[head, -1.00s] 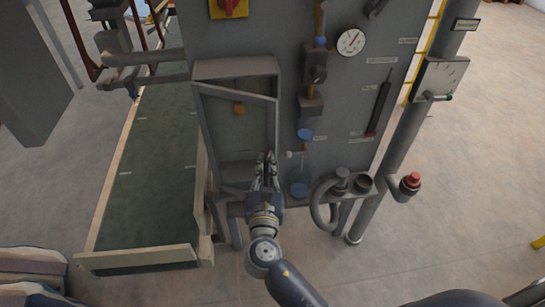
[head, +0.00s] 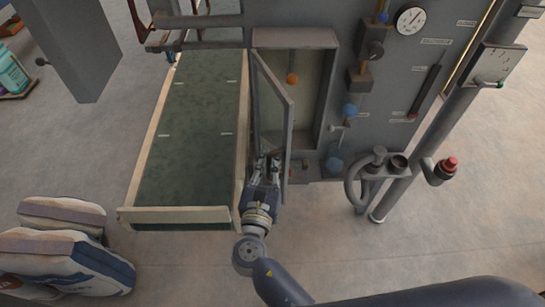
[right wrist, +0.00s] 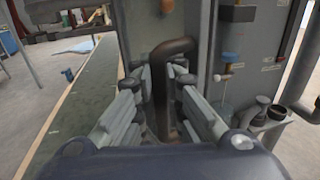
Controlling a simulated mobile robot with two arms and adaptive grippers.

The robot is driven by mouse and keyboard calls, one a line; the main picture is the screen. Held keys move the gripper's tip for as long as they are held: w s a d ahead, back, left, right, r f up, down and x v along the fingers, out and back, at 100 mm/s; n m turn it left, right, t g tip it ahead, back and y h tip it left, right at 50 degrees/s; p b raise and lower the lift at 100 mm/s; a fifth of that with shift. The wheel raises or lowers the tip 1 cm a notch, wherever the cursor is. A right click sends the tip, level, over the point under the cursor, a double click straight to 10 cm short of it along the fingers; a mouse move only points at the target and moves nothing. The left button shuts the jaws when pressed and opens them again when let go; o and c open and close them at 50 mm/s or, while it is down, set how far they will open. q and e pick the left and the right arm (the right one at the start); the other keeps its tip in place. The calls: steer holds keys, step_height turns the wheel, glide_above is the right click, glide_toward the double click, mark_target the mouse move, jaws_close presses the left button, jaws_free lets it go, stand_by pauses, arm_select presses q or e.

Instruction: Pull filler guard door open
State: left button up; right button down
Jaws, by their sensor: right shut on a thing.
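The filler guard door (head: 287,140), a grey-framed panel with a see-through pane, stands swung out from the grey machine cabinet (head: 340,20). It is hinged on its left side, and the recess (head: 310,100) behind it shows to its right. My right gripper (head: 265,162) is at the lower part of the door, on its outer face. In the right wrist view its fingers (right wrist: 165,95) are closed around the dark bent door handle (right wrist: 170,50). The fingers partly hide the handle's lower part. My left gripper is not in view.
A green conveyor (head: 190,140) with pale side rails runs close along the door's left. Filled sacks (head: 65,255) lie at the lower left. A post with a red button (head: 450,163) stands to the right. The floor in front is clear.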

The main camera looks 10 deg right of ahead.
steer(key=shift+a+r, duration=0.25)
steer(key=shift+r, duration=0.2)
steer(key=c, duration=1.7)
jaws_free()
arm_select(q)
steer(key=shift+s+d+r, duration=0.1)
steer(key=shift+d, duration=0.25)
arm_select(e)
steer(key=shift+o, duration=0.2)
steer(key=shift+w, duration=0.1)
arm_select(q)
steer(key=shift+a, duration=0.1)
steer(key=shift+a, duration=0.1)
arm_select(e)
steer(key=v, duration=1.2)
steer(key=shift+f, duration=0.25)
